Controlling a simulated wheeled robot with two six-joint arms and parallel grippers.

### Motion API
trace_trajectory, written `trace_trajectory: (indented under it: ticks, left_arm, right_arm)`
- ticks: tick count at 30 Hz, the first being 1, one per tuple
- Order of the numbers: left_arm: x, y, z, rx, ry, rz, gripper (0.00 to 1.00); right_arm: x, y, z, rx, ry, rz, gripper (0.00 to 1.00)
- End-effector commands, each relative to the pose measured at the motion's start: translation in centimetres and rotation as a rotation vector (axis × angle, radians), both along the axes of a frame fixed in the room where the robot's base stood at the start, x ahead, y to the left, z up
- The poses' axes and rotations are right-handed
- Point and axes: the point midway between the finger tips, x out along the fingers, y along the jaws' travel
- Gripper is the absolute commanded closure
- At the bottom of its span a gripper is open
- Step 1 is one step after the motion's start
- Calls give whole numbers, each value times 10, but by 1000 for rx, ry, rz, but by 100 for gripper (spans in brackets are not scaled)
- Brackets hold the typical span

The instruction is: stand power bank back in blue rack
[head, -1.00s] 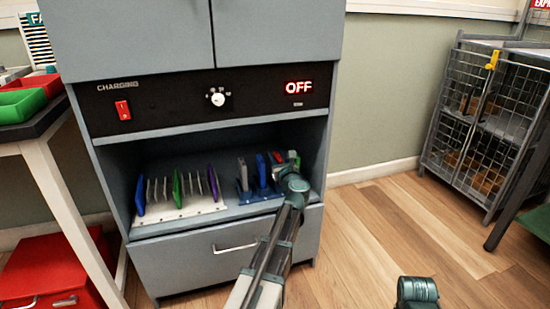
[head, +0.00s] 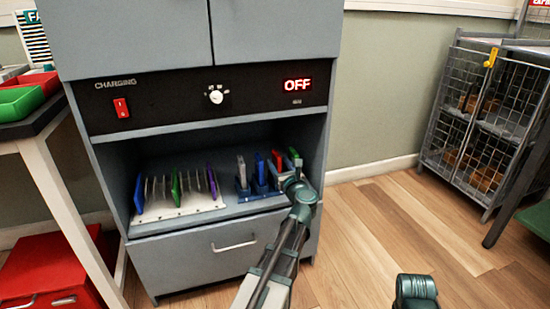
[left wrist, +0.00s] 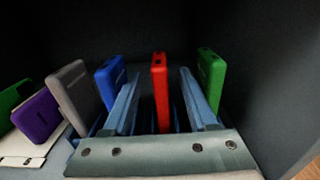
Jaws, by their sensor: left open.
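The blue rack (head: 243,193) stands on the cabinet shelf, right of the white rack. Grey (head: 241,171), blue (head: 260,170), red (head: 277,160) and green (head: 294,158) power banks stand upright in a row there. My left gripper (head: 287,178) is at the front right of this row. In the left wrist view its open fingers (left wrist: 158,80) lie on either side of the red power bank (left wrist: 159,85), with gaps to it. The green power bank (left wrist: 210,78) is outside the right finger, and the blue one (left wrist: 110,80) is outside the left finger. The rack's slots are mostly hidden.
A white rack (head: 185,209) with several thin devices stands at left on the same shelf. The cabinet's right side wall (head: 313,160) is close to my left gripper. The panel above reads OFF (head: 297,85). Open floor lies to the right.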

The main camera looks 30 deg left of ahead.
Motion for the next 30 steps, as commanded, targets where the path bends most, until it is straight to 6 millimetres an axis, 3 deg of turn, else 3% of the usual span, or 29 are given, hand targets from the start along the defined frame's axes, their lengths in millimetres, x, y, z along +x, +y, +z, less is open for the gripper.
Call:
trace_trajectory:
  ticks: [3, 12, 26, 30]
  left_arm:
    - [-21, -22, 0, 0, 0, -3, 42]
    - [-47, -54, 0, 0, 0, -1, 42]
    - [-50, -60, 0, 1, 1, -1, 42]
    - [-41, -70, 6, 72, 36, -65, 42]
  right_arm:
    - [0, 0, 0, 0, 0, 0, 42]
    - [0, 0, 0, 0, 0, 0, 42]
    - [0, 0, 0, 0, 0, 0, 42]
    - [0, 0, 0, 0, 0, 0, 42]
